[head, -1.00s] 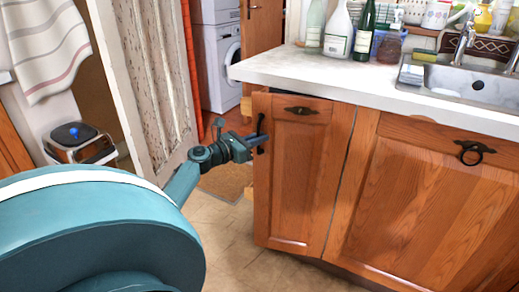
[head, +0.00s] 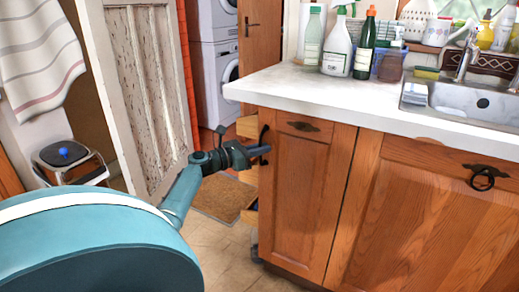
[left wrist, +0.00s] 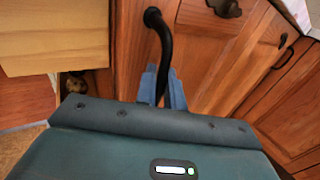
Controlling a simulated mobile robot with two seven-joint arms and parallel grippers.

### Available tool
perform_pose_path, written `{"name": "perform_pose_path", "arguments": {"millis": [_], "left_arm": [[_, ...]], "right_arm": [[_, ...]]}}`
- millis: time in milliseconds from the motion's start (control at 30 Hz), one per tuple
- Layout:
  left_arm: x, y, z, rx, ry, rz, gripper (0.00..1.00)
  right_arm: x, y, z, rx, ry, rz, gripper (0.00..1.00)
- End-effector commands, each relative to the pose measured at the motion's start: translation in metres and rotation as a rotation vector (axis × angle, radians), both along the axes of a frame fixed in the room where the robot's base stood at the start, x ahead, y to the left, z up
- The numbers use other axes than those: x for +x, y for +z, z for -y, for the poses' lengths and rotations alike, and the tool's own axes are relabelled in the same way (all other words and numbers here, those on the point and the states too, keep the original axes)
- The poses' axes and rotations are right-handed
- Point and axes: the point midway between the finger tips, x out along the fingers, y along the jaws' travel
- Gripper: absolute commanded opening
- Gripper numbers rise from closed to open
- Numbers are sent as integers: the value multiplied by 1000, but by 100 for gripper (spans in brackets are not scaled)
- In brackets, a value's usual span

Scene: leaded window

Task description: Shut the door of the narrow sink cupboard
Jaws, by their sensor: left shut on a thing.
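The narrow sink cupboard's door (head: 301,205) is brown wood, at the left end of the counter front. It stands slightly open, with pale drawers (head: 248,128) showing past its left edge. Its dark upright handle (head: 264,135) is near that edge. My left gripper (head: 262,150) is shut on this handle. In the left wrist view the black curved handle (left wrist: 164,50) runs down between the blue fingers (left wrist: 162,88), and a pale drawer (left wrist: 55,35) shows at left. My right gripper is not in view.
The white countertop (head: 300,95) overhangs the door, with bottles (head: 338,48) and a sink (head: 480,100) on it. A wider cupboard door (head: 430,215) is to the right. A worn pale door (head: 148,100) stands left of my gripper. Floor shows between them.

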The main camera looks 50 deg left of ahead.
Motion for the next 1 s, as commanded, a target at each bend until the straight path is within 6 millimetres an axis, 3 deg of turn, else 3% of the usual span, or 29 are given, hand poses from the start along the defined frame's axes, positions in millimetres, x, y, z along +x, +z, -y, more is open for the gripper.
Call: {"name": "perform_pose_path", "arguments": {"millis": [67,100,267,600,767,1000], "left_arm": [[2,4,-3,2,12,7,0],[2,4,-2,3,11,7,14],[2,4,-2,2,11,7,27],[-3,4,-4,2,13,6,27],[-27,4,-10,4,11,2,27],[-80,4,-23,3,7,2,27]], "right_arm": [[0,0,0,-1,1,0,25],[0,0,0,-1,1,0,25],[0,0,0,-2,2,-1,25],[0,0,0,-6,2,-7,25],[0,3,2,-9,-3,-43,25],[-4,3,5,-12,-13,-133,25]]}}
